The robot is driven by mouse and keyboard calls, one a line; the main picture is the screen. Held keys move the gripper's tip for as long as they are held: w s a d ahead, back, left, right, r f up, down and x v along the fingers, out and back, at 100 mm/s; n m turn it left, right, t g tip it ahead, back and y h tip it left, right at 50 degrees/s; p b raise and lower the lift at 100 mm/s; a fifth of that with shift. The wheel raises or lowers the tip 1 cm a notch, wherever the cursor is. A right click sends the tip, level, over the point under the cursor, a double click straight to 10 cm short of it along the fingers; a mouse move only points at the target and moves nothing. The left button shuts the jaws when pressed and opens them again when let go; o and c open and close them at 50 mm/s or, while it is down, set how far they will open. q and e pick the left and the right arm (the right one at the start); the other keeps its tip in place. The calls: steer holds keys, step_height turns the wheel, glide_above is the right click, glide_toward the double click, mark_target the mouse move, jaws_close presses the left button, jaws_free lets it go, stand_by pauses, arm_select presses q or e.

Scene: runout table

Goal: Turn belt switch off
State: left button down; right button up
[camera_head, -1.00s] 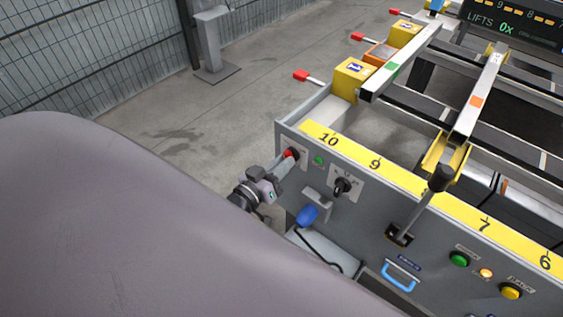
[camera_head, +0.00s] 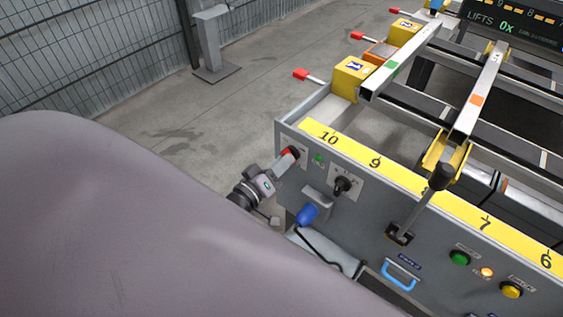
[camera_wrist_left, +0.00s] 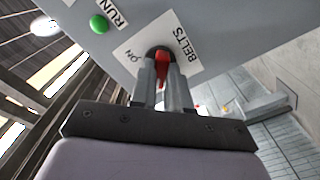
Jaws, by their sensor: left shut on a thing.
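The belt switch is a red handle (camera_wrist_left: 162,70) on a white plate (camera_wrist_left: 130,48) marked BELTS, with the word ON beside it in the left wrist view. In the head view its red part (camera_head: 291,152) shows at the left end of the grey panel, under the number 10. My left gripper (camera_head: 284,161) reaches it from the lower left. In the left wrist view the two grey fingers (camera_wrist_left: 162,84) are shut on the red handle, one on each side. The fingers hide part of the handle and its base. My right gripper is not in view.
A green RUN lamp (camera_head: 319,160) sits just right of the switch. A black selector knob (camera_head: 342,186), a blue handle (camera_head: 307,215) and a tall black-knobbed lever (camera_head: 441,178) are further along the panel. Open floor (camera_head: 190,130) lies to the left.

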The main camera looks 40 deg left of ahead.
arm_select(q)
steer(key=c, duration=1.1)
jaws_free()
steer(key=s, duration=0.7)
steer(key=shift+a, duration=0.3)
